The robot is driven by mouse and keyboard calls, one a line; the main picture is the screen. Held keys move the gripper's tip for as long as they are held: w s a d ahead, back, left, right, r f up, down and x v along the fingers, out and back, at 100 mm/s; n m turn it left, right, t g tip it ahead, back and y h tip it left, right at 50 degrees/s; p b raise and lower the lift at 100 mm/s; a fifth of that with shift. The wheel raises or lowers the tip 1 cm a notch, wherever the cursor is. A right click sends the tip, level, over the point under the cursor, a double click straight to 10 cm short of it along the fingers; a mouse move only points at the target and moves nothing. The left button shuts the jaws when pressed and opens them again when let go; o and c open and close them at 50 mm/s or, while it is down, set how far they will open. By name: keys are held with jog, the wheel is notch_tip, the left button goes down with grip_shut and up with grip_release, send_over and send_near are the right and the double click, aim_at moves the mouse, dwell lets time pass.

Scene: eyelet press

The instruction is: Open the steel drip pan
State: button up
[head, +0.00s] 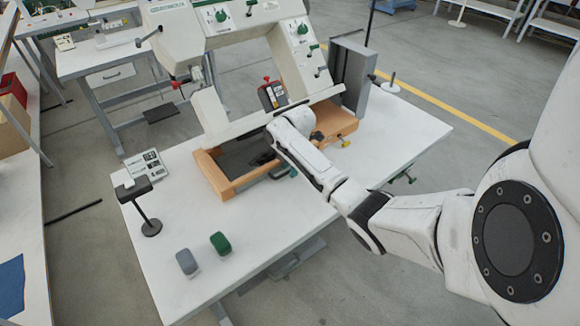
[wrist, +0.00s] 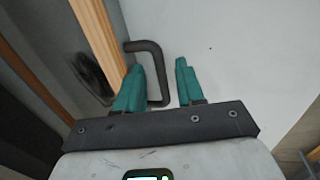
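The steel drip pan shows in the wrist view as a narrow grey front (wrist: 128,28) beside an orange wooden edge. A dark bent bar handle (wrist: 157,65) sticks out from it. My gripper (wrist: 160,75) has two teal fingers spread apart. The handle's long bar lies between them, with a gap visible on the right finger's side; contact with the left finger cannot be told. In the head view my gripper (head: 284,172) is at the front of the orange base under the press, and my wrist hides the handle and most of the pan front.
The orange wooden frame (head: 228,190) surrounds a dark opening under the pale press (head: 215,115). A black stand (head: 146,205), a grey block (head: 187,262) and a green block (head: 220,243) stand on the white table (head: 165,285).

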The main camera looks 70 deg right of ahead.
jog(key=shift+c, duration=0.4)
grip_shut()
